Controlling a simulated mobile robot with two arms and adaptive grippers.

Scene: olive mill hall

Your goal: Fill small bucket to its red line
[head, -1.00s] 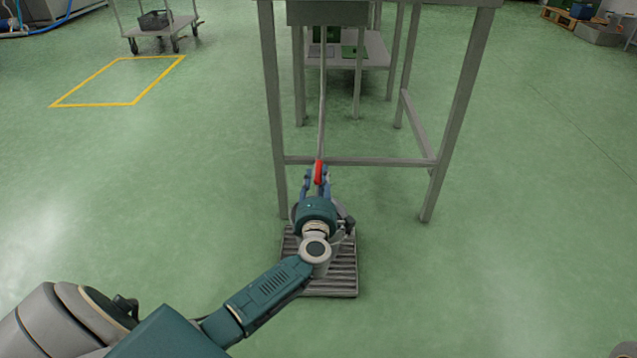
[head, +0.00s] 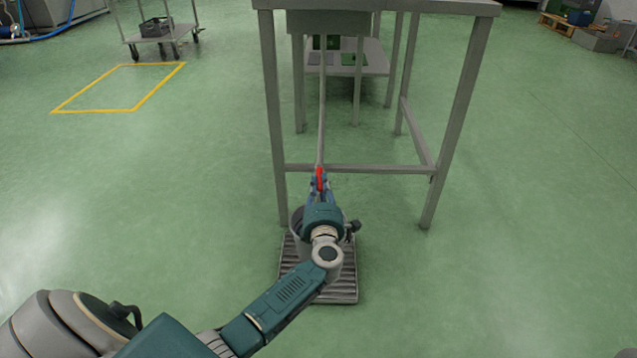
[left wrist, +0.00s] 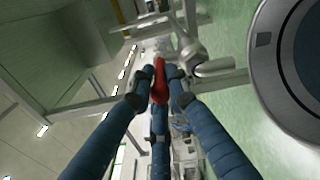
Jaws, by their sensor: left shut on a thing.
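A grey bucket (head: 298,222) stands on the slatted floor grate, partly hidden behind my left gripper. Its round rim also shows at the right edge of the left wrist view (left wrist: 262,75). I see no red line on it, and the water level cannot be told. A red tap handle (head: 320,179) is at the lower end of a thin grey pipe (head: 322,110). My left gripper (head: 319,188) is shut on the handle above the bucket. In the left wrist view the blue fingers close around the red handle (left wrist: 159,82). My right gripper is not in view.
The grate (head: 342,292) lies in front of a grey metal table frame (head: 455,130) with legs and a low crossbar. A cart (head: 160,32) stands at the back left, by a yellow floor marking (head: 95,110). The green floor is open on both sides.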

